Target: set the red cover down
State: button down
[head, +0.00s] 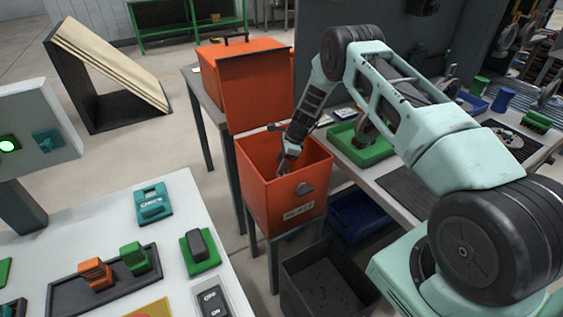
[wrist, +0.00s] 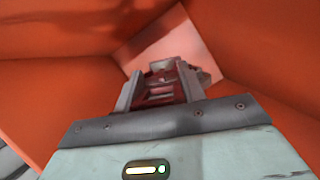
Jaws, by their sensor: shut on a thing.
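My gripper (head: 284,167) reaches down into an open orange-red bin (head: 268,207), its fingertips inside the walls. In the wrist view my gripper (wrist: 160,75) is shut on a dark red piece, the red cover (wrist: 158,92), which shows between the fingers. The cover's lower end is hidden, and I cannot tell whether it touches the bin floor. In the head view the fingers and the bin's front wall hide it. Orange walls surround the gripper in the wrist view.
The bin's raised lid (head: 254,88) stands behind the opening. A workbench with a green tray (head: 362,150) is close on the right. A white table (head: 120,225) with small coloured parts is at left. A dark open crate (head: 325,282) sits below, in front of the bin.

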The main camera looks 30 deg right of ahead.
jog(key=shift+w+r, duration=0.1)
jog(key=c, duration=0.8)
grip_release()
jog(key=shift+c, duration=0.2)
